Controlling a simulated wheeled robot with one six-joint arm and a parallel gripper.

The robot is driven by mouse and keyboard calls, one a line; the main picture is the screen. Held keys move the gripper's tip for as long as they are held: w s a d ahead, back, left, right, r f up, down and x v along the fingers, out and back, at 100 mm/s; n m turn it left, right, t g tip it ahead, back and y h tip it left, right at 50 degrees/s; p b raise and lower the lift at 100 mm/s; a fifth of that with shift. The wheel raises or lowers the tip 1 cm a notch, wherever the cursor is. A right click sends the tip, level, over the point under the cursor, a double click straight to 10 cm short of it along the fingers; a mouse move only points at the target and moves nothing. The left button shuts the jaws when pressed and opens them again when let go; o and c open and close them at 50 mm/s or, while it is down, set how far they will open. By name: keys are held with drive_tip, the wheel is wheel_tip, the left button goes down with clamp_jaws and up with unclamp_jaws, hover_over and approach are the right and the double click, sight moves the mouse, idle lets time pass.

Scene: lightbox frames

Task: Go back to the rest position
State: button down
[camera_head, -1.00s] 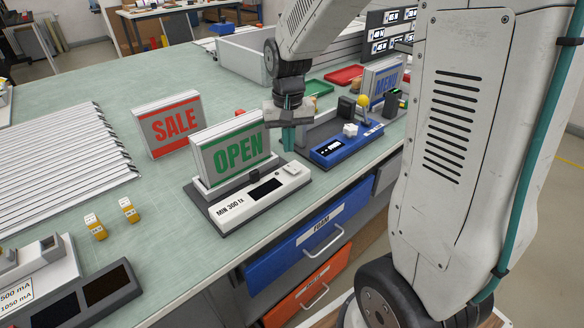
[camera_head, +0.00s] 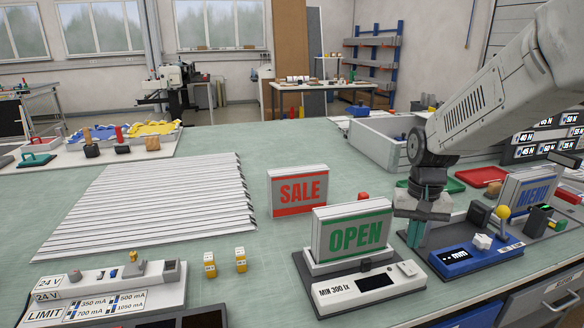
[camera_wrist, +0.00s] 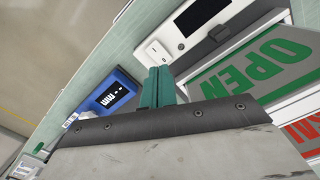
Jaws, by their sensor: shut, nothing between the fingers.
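My gripper (camera_head: 416,232) hangs over the bench between the OPEN lightbox and the blue measuring device. Its teal fingers are together with nothing between them; they also show in the wrist view (camera_wrist: 158,88). The MENU lightbox (camera_head: 532,192) stands at the right.
The blue measuring device (camera_head: 474,258) is close to the right of my gripper. White strips (camera_head: 160,205) lie at the left, with two small yellow blocks (camera_head: 240,260) and a power supply (camera_head: 110,285) in front. A grey bin (camera_head: 372,142) stands behind.

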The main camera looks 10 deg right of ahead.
drive_tip(key=s+a+r+n, duration=0.1)
drive_tip(key=s+a+r, duration=0.1)
drive_tip(key=s, duration=0.5)
drive_tip(key=s+a+r+n+t, duration=0.1)
drive_tip(key=s+r, duration=0.3)
drive_tip(key=s, duration=0.4)
drive_tip(key=s+a+r+n+t, duration=0.1)
drive_tip(key=s+a+r, duration=0.1)
drive_tip(key=s, duration=0.5)
drive_tip(key=shift+s+a+r+n, duration=0.3)
drive_tip(key=shift+a+r+n, duration=0.1)
drive_tip(key=shift+a, duration=0.3)
